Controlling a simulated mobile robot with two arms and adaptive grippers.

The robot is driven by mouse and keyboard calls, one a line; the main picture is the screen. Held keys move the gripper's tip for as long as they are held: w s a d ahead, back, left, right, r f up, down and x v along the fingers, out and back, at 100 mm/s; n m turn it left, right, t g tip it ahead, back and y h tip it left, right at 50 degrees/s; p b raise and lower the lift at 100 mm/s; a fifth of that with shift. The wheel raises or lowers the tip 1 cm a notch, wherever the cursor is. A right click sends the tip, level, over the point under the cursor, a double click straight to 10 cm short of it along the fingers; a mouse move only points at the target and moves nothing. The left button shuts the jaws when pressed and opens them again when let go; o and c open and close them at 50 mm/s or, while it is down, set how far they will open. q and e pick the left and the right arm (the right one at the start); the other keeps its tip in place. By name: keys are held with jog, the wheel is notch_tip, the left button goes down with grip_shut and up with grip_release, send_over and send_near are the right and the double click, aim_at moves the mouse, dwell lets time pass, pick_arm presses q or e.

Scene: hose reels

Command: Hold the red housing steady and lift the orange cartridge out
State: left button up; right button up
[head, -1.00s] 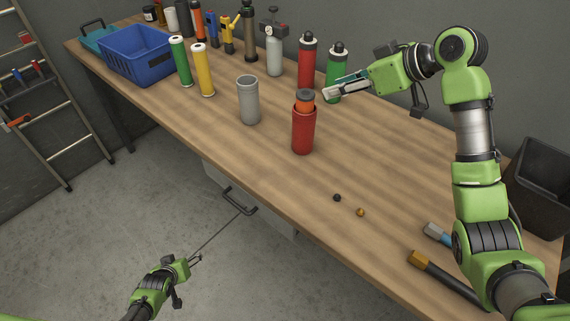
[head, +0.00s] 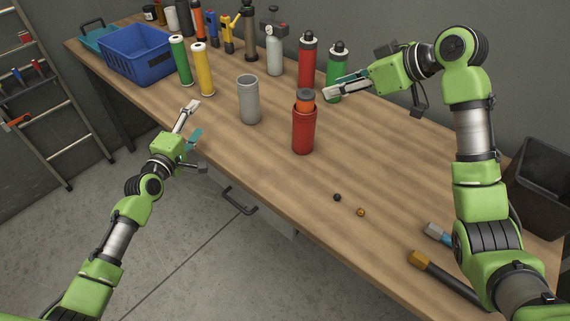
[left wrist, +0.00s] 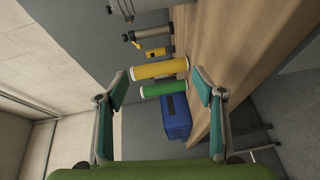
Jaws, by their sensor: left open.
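The red housing (head: 303,138) stands upright on the workbench, near the middle of the head view. The orange cartridge (head: 305,102) sits in it; only its orange upper end and dark cap show above the rim. My left gripper (head: 193,119) is open and empty over the bench's front edge, left of the housing and apart from it. Its two spread fingers also show in the left wrist view (left wrist: 158,82). My right gripper (head: 332,87) is behind and right of the housing, in front of a green bottle; its finger gap is unclear. Neither gripper touches the housing.
A grey open cylinder (head: 249,100) stands between my left gripper and the housing. Yellow (head: 203,70) and green (head: 180,62) tubes and a blue basket (head: 138,56) stand left. A black ball (head: 337,198) and brass piece (head: 361,212) lie right of centre.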

aim_at(299, 137)
pick_arm(q)
jog(key=s+d+n, duration=0.1)
jog(key=d+n, duration=0.1)
jog(key=d, duration=0.2)
jog(key=s+d+n+h, duration=0.1)
jog(key=s+d+n, duration=0.1)
jog(key=d, duration=0.3)
jog(key=s+d+n+h, duration=0.1)
jog(key=d+n, duration=0.1)
jog(key=d, duration=0.2)
jog(key=shift+s+d+f+n+t, duration=0.25)
jog(key=shift+d+n+t, duration=0.05)
jog(key=s+d+n, duration=0.2)
jog(key=d+n, duration=0.1)
jog(key=d, duration=0.1)
jog(key=s+d+f+n, duration=0.1)
jog(key=s+d+n, duration=0.2)
jog(key=d+n, duration=0.1)
jog(key=s+d+n, duration=0.2)
jog(key=d+n, duration=0.2)
jog(key=shift+s+d+f+h, duration=0.15)
jog(key=shift+d+f+h, duration=0.25)
jog(key=x, duration=1.2)
jog(key=shift+f, duration=0.3)
jog(key=shift+x, duration=0.85)
jog(key=shift+f, duration=0.15)
jog(key=shift+c, duration=0.3)
